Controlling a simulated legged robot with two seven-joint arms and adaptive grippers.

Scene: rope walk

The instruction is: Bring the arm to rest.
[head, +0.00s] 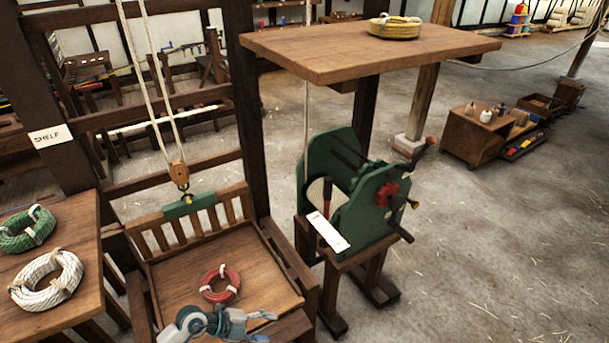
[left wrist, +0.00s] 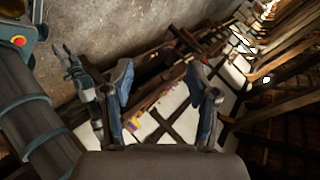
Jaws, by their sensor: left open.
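My left gripper (head: 262,326) is at the bottom edge of the head view, low in front of the wooden lift tray (head: 180,285). Its two fingers are apart with nothing between them. The left wrist view also shows the left gripper (left wrist: 162,95) open and empty. A red rope coil (head: 220,284) lies on the tray, beyond the gripper and apart from it. What looks like my other gripper (left wrist: 70,65) shows small at the left of the wrist view; its jaws are unclear. The head view does not show it.
A wooden shelf (head: 88,262) at left bears green (head: 27,228) and white (head: 46,280) rope coils. A green winch (head: 345,190) stands right of the tray. A high wooden platform (head: 350,55) holds a yellow coil (head: 395,27).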

